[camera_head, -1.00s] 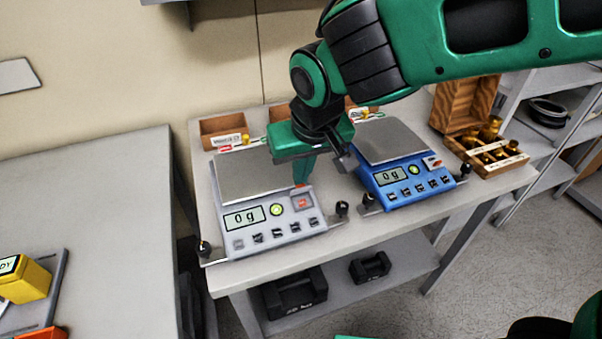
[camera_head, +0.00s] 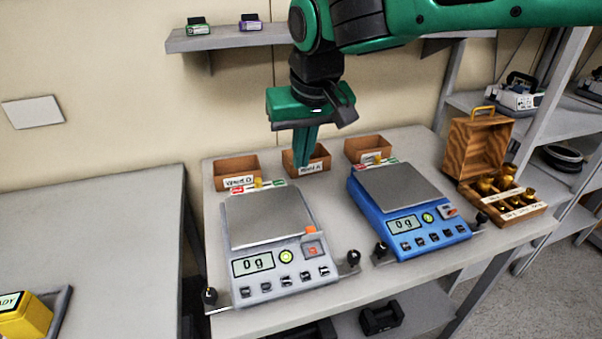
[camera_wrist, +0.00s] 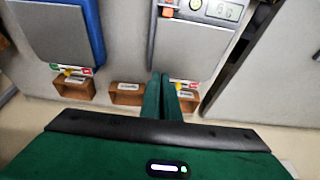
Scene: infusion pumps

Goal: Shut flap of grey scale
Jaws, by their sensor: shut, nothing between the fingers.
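The grey scale (camera_head: 292,264) stands at the left of the bench, with a flat metal pan and a display reading 0 g. At its front right, an orange piece (camera_head: 311,231) sits at the pan side of a red button (camera_head: 313,248); this looks like the flap area. I cannot tell surely how far the flap is tilted. My gripper (camera_head: 303,164) is shut and empty, raised behind and above the pan, apart from the scale. In the wrist view, my gripper's fingers (camera_wrist: 163,82) are together, and the orange piece (camera_wrist: 167,12) shows near the top edge.
The blue scale (camera_head: 412,222) stands close to the right. Wooden bins (camera_head: 237,170) line the back of the bench by the wall. A wooden weight box (camera_head: 476,147) with brass weights is at the right. A wall shelf (camera_head: 228,38) hangs above. A grey table (camera_head: 90,240) is at left.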

